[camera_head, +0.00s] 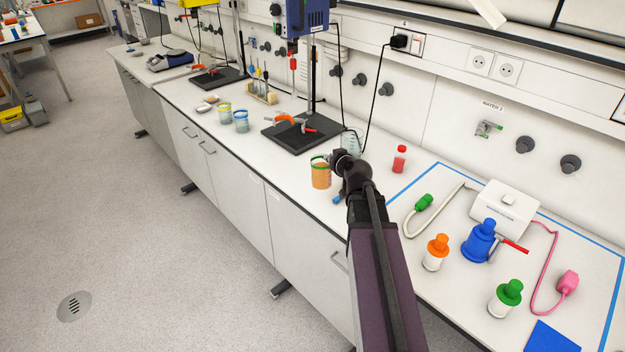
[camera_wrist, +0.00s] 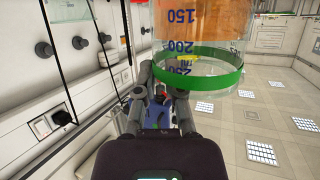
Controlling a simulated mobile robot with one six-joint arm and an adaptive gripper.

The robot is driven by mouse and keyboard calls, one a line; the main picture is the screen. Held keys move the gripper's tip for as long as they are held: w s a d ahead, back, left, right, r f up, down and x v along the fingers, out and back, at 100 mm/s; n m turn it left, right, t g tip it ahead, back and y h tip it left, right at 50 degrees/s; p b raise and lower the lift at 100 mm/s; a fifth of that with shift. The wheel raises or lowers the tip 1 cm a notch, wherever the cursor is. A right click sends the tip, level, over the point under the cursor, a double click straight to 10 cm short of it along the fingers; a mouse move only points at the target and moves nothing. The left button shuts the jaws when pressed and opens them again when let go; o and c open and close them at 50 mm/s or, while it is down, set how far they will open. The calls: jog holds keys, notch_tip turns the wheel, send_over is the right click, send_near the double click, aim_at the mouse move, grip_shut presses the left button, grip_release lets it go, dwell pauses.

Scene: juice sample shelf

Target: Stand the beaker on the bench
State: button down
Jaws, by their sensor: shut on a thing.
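The beaker (camera_head: 320,175) is clear with a green rim band and holds orange liquid. It is upright near the front edge of the bench (camera_head: 262,165) in the head view; whether its base touches the top or hangs above it cannot be told. My gripper (camera_head: 334,162) is shut on its right side, near the rim. In the wrist view the beaker (camera_wrist: 198,35) appears upside down, with its markings and green band close to my gripper (camera_wrist: 163,85). The fingertips are partly hidden there.
A clear glass vessel (camera_head: 351,141) stands just behind my gripper, and a red bottle (camera_head: 399,159) to the right. A stand with a black base (camera_head: 290,146) is behind left. Bare bench lies left of the held beaker.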

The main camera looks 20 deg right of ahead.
jog(key=w+a+f+n+t+y+b, duration=0.1)
jog(key=w+a+f+b, duration=0.1)
jog(key=a, duration=0.6)
jog(key=shift+w+a+f+b, duration=0.3)
jog(key=shift+f+b, duration=0.4)
jog(key=shift+b, duration=0.4)
jog(key=shift+d, duration=0.1)
